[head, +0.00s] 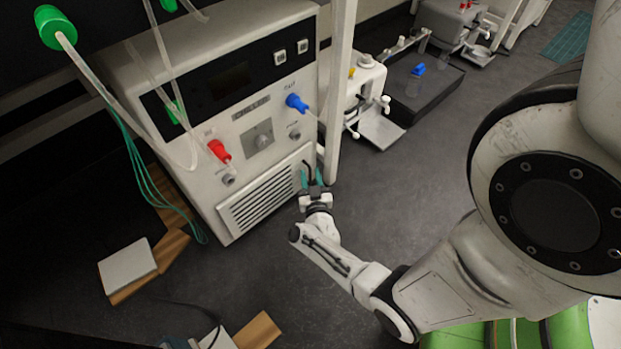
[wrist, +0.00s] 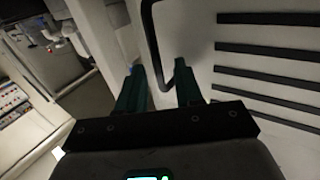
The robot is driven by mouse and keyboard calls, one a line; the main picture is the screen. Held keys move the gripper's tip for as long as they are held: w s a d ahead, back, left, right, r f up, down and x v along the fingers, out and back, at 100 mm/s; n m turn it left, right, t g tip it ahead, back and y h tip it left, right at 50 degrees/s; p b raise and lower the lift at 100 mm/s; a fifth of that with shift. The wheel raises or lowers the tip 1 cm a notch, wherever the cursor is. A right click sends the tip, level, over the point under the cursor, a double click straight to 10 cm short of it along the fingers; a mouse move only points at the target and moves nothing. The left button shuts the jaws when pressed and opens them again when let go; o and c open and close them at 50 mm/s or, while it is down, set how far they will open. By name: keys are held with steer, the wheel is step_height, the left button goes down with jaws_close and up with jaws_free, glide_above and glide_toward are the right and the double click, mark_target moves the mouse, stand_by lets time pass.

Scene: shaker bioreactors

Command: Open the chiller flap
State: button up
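The chiller (head: 215,65) is a white box with a dark control panel at left in the head view. Its slotted flap (head: 268,190) is low on the front and looks flush with it. The flap's slots also show at right in the wrist view (wrist: 270,75). A black bar handle (wrist: 150,38) stands at the flap's right side. My gripper (head: 312,178) is at this handle. In the wrist view its teal fingers (wrist: 159,88) are apart, with the lower end of the handle between them. I cannot tell whether they touch it.
A light upright post (head: 341,85) stands just right of the flap. Red (head: 219,150) and blue (head: 296,103) hose fittings sit above it. Green tubes (head: 150,185) hang at left. White lab equipment (head: 365,80) stands behind the post. Dark floor (head: 410,170) is clear at right.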

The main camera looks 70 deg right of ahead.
steer(key=shift+w+d, duration=0.1)
steer(key=shift+d, duration=0.1)
jaws_close()
stand_by(0.3)
stand_by(1.1)
